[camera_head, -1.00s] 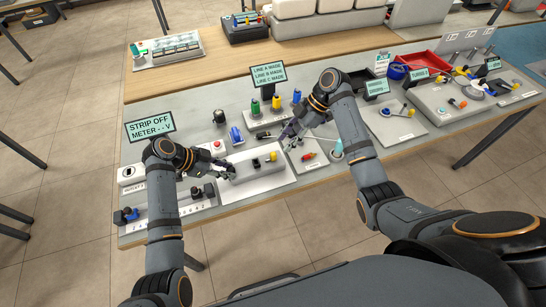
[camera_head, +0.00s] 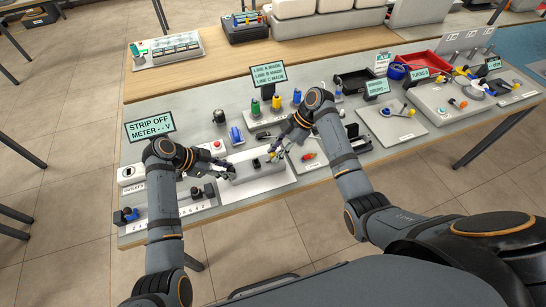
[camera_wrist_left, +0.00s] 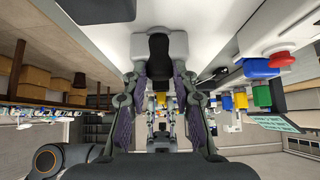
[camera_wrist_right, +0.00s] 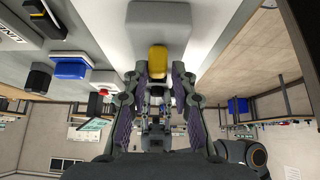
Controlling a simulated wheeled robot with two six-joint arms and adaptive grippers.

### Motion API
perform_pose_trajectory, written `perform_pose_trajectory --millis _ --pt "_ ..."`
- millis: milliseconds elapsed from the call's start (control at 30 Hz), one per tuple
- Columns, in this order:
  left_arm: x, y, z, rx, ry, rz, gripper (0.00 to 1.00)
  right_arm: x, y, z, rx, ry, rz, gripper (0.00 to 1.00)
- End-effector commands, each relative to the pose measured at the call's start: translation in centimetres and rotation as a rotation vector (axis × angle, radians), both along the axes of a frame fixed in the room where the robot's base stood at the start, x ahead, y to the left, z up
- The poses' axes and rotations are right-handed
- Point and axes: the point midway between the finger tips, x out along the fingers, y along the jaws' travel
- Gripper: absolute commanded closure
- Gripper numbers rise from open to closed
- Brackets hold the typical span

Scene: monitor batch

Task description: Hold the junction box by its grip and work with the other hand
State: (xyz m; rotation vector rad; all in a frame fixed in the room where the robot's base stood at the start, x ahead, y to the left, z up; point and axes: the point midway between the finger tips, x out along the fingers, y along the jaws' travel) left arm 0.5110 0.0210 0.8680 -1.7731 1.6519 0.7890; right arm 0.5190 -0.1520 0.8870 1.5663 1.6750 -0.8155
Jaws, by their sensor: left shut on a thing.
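The junction box (camera_head: 262,184) is a pale grey block lying at the table's front edge in the head view, with small dark parts on top. My left gripper (camera_head: 229,172) is at its left end. In the left wrist view its fingers (camera_wrist_left: 160,82) are shut on a black grip (camera_wrist_left: 160,47) on a pale mount. My right gripper (camera_head: 272,150) is over the box's right part. In the right wrist view its fingers (camera_wrist_right: 160,72) flank a yellow piece (camera_wrist_right: 157,58) in front of a grey block (camera_wrist_right: 165,14); contact cannot be told.
A sign (camera_head: 150,126) reads "STRIP OFF METER". The line stand's sign (camera_head: 269,76) is behind the box. A small tray with a red-tipped tool (camera_head: 309,156) is close right; a grey panel (camera_head: 392,125) is farther right.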

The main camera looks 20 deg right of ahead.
Motion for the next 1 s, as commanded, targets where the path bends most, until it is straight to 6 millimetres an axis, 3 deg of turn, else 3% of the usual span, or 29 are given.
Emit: perform_pose_trajectory --millis 33,100,1000 --pt "-0.6 0.5 -1.6 0.021 0.024 0.006 1.00 -0.2 0.0 -0.3 0.001 0.006 0.004 0.93" --pt "-0.5 0.5 -1.6 0.021 0.024 0.008 1.00 -0.2 0.0 -0.3 0.001 0.008 0.005 1.00" --pt "-0.5 0.6 -1.6 0.023 0.021 0.010 1.00 -0.2 -1.7 -0.3 -0.001 0.008 0.006 1.00"
